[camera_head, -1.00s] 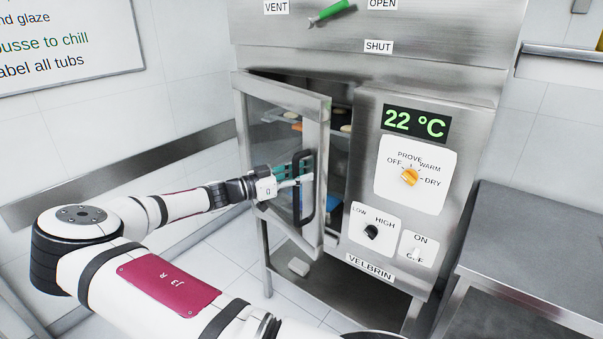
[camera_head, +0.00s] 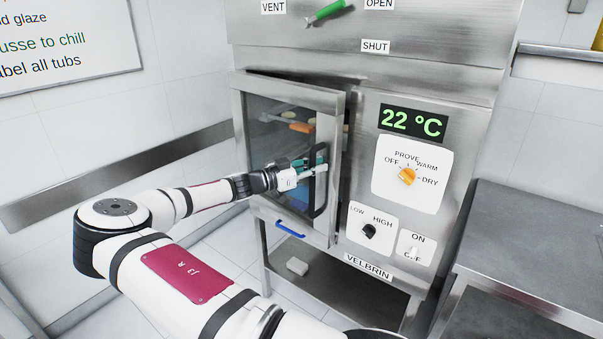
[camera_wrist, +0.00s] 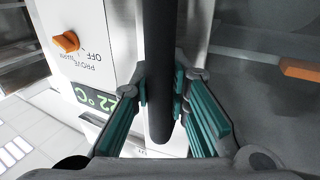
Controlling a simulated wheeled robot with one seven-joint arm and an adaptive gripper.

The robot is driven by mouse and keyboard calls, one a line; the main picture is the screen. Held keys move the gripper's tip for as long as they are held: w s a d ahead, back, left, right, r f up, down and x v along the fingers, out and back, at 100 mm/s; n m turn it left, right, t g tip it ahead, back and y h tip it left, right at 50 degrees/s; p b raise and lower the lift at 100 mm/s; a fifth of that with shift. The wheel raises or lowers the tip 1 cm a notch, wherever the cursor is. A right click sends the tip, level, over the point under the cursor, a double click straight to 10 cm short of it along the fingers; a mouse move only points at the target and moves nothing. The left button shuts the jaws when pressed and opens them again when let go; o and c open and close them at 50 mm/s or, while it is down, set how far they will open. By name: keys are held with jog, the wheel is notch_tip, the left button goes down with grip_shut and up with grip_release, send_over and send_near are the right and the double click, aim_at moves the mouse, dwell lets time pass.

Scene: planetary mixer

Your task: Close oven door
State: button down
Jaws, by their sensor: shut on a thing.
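The oven door (camera_head: 237,92) is a steel-framed glass door, hinged on the left and slightly ajar. A dark gap shows between its right edge and the control panel. Its black vertical handle (camera_head: 320,190) is near the right edge of the door. My gripper (camera_head: 316,168) is at the handle's middle, reaching from the left. In the wrist view, the teal fingers of my gripper (camera_wrist: 160,92) are shut on the black handle (camera_wrist: 159,45), one on each side. Pastry-like items and racks show dimly through the glass.
The control panel (camera_head: 385,155) beside the door has an orange knob (camera_head: 407,176), a black knob (camera_head: 369,231) and a display reading 22 °C. A blue handle (camera_head: 290,230) sits below the door. A steel table (camera_head: 540,235) stands at right. Tiled wall is at left.

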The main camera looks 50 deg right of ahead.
aim_at(326, 160)
jog(key=d, duration=0.5)
jog(key=shift+w+d+r, duration=0.15)
jog(key=shift+w+d, duration=0.05)
jog(key=shift+w, duration=0.05)
jog(key=c, duration=1.8)
grip_release()
jog(key=shift+s, duration=0.15)
jog(key=shift+a, duration=0.1)
jog(key=v, duration=1.1)
jog(key=shift+a, duration=0.35)
